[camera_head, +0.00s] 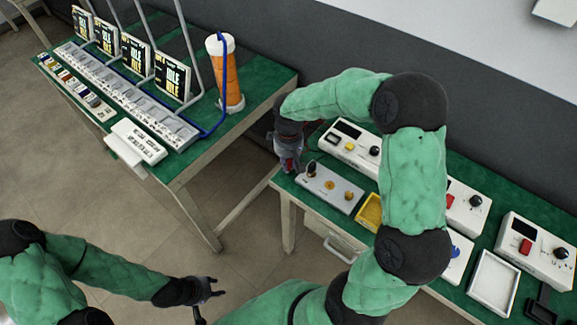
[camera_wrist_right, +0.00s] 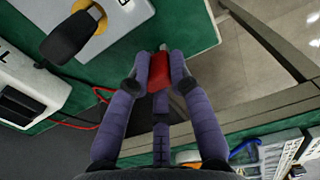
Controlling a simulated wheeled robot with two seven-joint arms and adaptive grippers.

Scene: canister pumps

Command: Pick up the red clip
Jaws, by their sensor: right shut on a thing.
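The red clip (camera_wrist_right: 159,72) is between the fingers of my right gripper (camera_wrist_right: 160,82) in the right wrist view. The gripper is shut on it, near the green table top's edge. A red cable (camera_wrist_right: 92,124) runs off to the left behind the fingers; where it joins the clip is hidden. In the head view my right gripper (camera_head: 289,166) points down at the left corner of the right table, and the clip cannot be made out there. My left gripper (camera_head: 211,299) is over the floor at the lower middle, apart from both tables, with its fingers spread and nothing seen between them.
A grey control box (camera_head: 328,188) with knobs stands just right of my right gripper. A yellow tray (camera_head: 370,212) and white instrument boxes (camera_head: 466,209) lie further right. The left table holds several display panels (camera_head: 172,77) and an orange-and-white canister (camera_head: 231,88). A floor gap separates the tables.

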